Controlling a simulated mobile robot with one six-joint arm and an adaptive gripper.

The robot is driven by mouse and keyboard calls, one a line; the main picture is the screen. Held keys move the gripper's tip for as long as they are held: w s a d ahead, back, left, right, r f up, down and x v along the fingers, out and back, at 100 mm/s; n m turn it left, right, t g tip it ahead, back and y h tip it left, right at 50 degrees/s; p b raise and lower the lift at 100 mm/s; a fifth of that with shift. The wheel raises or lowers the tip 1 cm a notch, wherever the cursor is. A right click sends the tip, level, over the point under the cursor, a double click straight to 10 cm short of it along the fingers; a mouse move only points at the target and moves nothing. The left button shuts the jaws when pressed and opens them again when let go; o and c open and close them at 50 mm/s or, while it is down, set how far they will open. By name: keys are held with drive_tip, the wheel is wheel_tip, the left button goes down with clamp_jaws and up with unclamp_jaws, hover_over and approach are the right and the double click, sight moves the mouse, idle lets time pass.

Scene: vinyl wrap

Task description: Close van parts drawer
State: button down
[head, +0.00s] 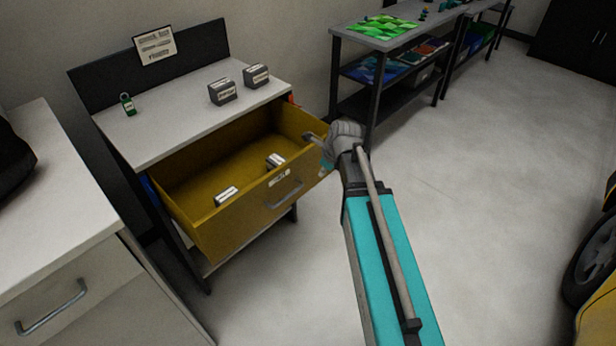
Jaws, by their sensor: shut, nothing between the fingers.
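The yellow parts drawer (243,222) stands pulled out from a cabinet with a pale top (185,117). Its front carries a label (279,179) and a grey bar handle (285,195). Two small labelled boxes lie inside, one at the front left (226,196) and one nearer the middle (275,160). My gripper (322,150) is at the drawer's right end, by the top corner of its front, away from the handle. It is shut with nothing in it. My wrist hides part of that corner, so I cannot tell whether the gripper touches the drawer.
A white counter (50,200) with a handled drawer stands close at left. A shelf bench (385,42) stands behind. Open floor (490,190) lies right; a yellow vehicle (598,290) is at the edge.

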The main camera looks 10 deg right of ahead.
sight(306, 176)
drive_tip(key=shift+w+d+m, duration=0.2)
drive_tip(key=shift+w+m, duration=0.15)
drive_tip(key=shift+m, duration=0.35)
drive_tip(key=shift+w+d+m, duration=0.15)
drive_tip(key=shift+w+m, duration=0.15)
drive_tip(key=shift+m, duration=0.4)
drive_tip(key=shift+w+a+f+b, duration=0.75)
drive_tip(key=shift+w+f+b, duration=0.3)
drive_tip(key=shift+f+b, duration=0.5)
drive_tip(key=shift+w+a+f+b, duration=0.7)
drive_tip(key=shift+w+f+b, duration=0.4)
drive_tip(key=shift+f+b, duration=0.45)
drive_tip(key=shift+w+a+f+b, duration=0.75)
drive_tip(key=shift+w+f+b, duration=0.3)
drive_tip(key=shift+f+b, duration=0.5)
